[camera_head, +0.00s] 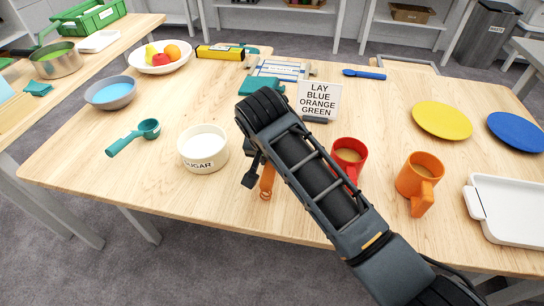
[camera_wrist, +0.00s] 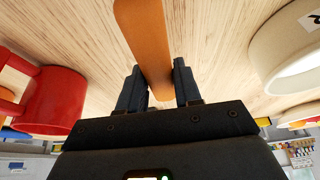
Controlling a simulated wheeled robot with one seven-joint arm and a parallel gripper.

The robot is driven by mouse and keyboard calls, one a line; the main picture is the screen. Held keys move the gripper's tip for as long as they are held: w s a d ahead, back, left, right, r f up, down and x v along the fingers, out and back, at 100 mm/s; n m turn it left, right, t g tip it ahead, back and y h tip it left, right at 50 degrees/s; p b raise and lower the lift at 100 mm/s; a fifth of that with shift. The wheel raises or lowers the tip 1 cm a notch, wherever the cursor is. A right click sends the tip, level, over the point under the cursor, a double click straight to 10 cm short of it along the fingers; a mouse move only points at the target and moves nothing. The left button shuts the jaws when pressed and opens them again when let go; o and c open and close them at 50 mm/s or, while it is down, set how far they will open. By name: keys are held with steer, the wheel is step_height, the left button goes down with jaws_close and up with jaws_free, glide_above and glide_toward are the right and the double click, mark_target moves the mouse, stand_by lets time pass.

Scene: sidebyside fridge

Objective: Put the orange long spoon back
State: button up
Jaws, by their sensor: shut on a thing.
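The orange long spoon (camera_head: 267,181) shows as an orange strip with a small loop at its lower end, near the table's front edge. My gripper (camera_head: 258,172) is shut on it, between the sugar bowl and the red mug. In the wrist view, the spoon (camera_wrist: 145,35) passes between the two dark fingers of my gripper (camera_wrist: 157,85) and runs out of the top of the picture. My arm hides the rest of the spoon in the head view. I cannot tell whether the spoon touches the table.
The white sugar bowl (camera_head: 203,165) is just left of my gripper; the red mug (camera_head: 351,146) and orange mug (camera_head: 420,170) are right. A sign (camera_head: 319,101) reading "LAY BLUE ORANGE GREEN" stands behind my arm. A blue spoon (camera_head: 365,74) and green scoop (camera_head: 150,128) lie farther off.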

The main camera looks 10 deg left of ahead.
steer(key=shift+f, duration=0.1)
steer(key=o, duration=1.1)
steer(key=shift+o, duration=0.2)
steer(key=shift+v, duration=3.9)
